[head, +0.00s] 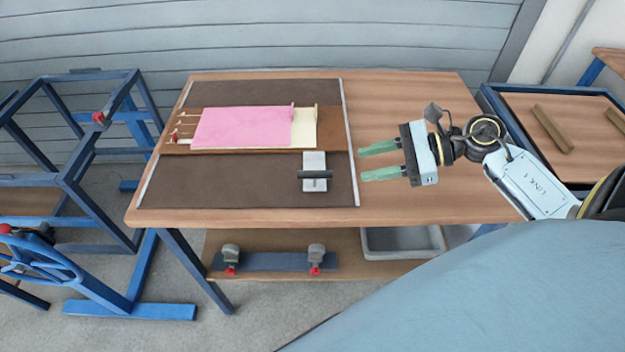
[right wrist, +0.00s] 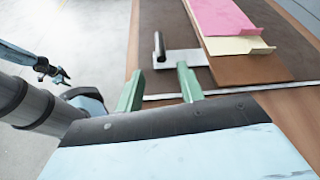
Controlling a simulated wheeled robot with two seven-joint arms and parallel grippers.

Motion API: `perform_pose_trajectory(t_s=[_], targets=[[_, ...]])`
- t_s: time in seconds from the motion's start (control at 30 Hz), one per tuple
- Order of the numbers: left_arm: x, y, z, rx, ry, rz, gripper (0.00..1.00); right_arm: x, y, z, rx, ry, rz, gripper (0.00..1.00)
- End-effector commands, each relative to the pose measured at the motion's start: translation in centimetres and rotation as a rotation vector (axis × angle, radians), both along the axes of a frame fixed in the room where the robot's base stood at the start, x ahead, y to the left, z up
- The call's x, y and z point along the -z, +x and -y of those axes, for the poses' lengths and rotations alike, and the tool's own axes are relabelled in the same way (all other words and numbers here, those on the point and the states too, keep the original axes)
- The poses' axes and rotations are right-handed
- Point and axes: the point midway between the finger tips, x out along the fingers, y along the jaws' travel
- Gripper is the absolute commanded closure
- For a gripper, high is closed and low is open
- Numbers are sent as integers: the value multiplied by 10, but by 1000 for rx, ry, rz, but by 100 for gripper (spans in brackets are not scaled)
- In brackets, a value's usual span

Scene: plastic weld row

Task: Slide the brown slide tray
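The brown slide tray (head: 334,135) lies flat across a dark mat on the table. A pink sheet (head: 240,127) and a cream sheet (head: 304,128) lie on it and hide much of it. In the right wrist view the tray's bare end (right wrist: 250,69) shows ahead and to the right. My right gripper (head: 362,163) is open and empty, right of the tray's right end and apart from it. Its green fingers also show in the right wrist view (right wrist: 160,75). What looks like my left gripper (right wrist: 60,76) is small at the left there; its opening is unclear.
A light metal plate with a black bar handle (head: 314,184) sits on the mat, just in front of the tray. The table's right part (head: 420,100) is bare. A lower shelf holds a clamp bar (head: 272,261) and a grey bin (head: 402,255). Blue frames (head: 75,180) stand left.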

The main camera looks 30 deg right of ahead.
Motion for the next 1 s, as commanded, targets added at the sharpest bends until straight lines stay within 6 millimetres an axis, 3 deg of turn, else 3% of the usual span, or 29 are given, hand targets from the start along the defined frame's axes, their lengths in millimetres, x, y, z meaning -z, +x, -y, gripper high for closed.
perform_pose_trajectory(t_s=[0.6,1.0], targets=[[-1,10,2,-5,-1,5,53,41,62,-85,1,4,1,62],[-2,14,3,-5,-2,9,53,47,69,-95,0,1,0,62]])
